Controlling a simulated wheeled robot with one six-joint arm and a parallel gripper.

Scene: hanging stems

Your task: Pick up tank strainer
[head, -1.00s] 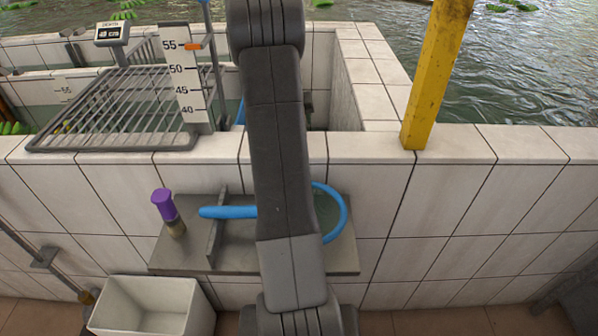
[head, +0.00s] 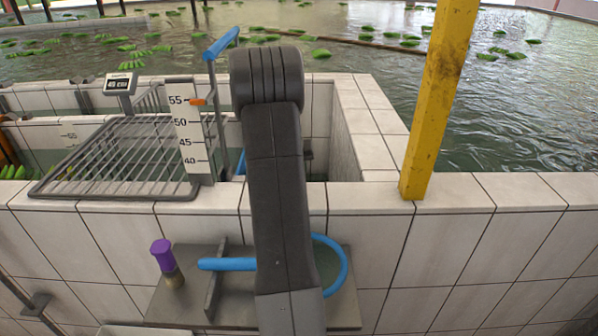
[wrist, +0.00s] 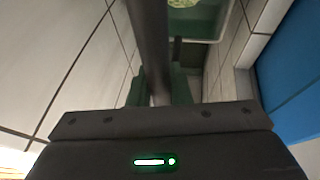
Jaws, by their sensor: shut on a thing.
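In the wrist view my gripper (wrist: 159,86) has dark green fingers, shut on a smooth dark grey shaft (wrist: 148,40). The shaft, which looks like the tank strainer's handle, runs from the top of the picture down between the fingers. The strainer's head cannot be made out. In the head view my arm reaches over the tiled wall, and its own links hide my gripper and what it holds.
Tiled walls (wrist: 75,55) stand close on both sides of my gripper. A wire rack (head: 120,158) with a depth scale (head: 186,130) and a blue-handled rod (head: 221,43) stands left of my arm. A yellow post (head: 436,100) stands right. A shelf (head: 180,305) holds a purple-capped brush (head: 162,254) and blue hose (head: 228,264).

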